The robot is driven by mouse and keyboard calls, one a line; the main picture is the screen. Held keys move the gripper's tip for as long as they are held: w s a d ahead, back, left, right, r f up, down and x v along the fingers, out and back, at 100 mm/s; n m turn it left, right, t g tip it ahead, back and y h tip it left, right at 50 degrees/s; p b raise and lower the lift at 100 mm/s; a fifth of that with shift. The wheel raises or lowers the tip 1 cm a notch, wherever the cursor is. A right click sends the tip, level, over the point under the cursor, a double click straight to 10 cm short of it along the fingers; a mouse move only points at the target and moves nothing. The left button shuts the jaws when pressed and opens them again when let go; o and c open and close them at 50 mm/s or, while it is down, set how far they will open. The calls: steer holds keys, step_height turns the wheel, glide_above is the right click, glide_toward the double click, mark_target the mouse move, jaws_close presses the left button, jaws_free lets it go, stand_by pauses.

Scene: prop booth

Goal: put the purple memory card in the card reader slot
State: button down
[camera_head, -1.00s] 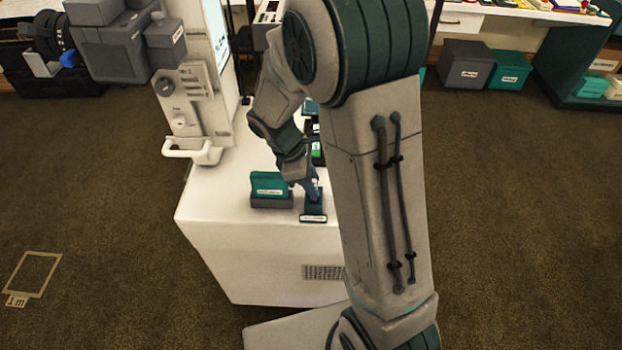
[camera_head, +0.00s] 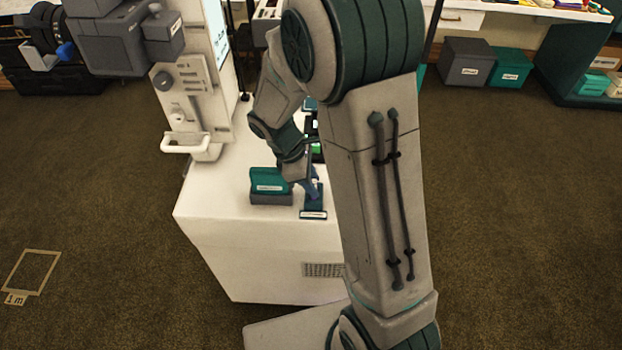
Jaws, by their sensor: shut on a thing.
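My gripper (camera_head: 306,187) is small in the head view, pointing down at the white cabinet's top. Its fingers look blue-grey and shut. The purple memory card is too small and hidden to make out clearly at the fingertips. A dark teal stand with a white label in front (camera_head: 313,208) is right at the fingertips; it may be the card reader, but no slot can be made out. I cannot tell whether the card touches it or is in it.
A teal and grey labelled block (camera_head: 268,188) stands just left of the gripper on the white cabinet (camera_head: 215,205). A pale panel with a handle (camera_head: 186,143) rises at the back left. Dark items lie partly hidden behind my arm.

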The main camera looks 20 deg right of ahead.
stand_by(0.3)
steer(key=c, duration=0.9)
jaws_free()
steer(key=shift+r+p, duration=3.1)
steer(key=shift+r, duration=0.4)
steer(key=shift+s+r+m, duration=0.15)
steer(key=shift+r+m, duration=0.15)
steer(key=shift+r, duration=0.05)
steer(key=s+r+m+t+y, duration=0.4)
steer(key=s+r+m, duration=0.9)
steer(key=s+m, duration=0.1)
steer(key=shift+d+r, duration=0.2)
steer(key=shift+d, duration=0.05)
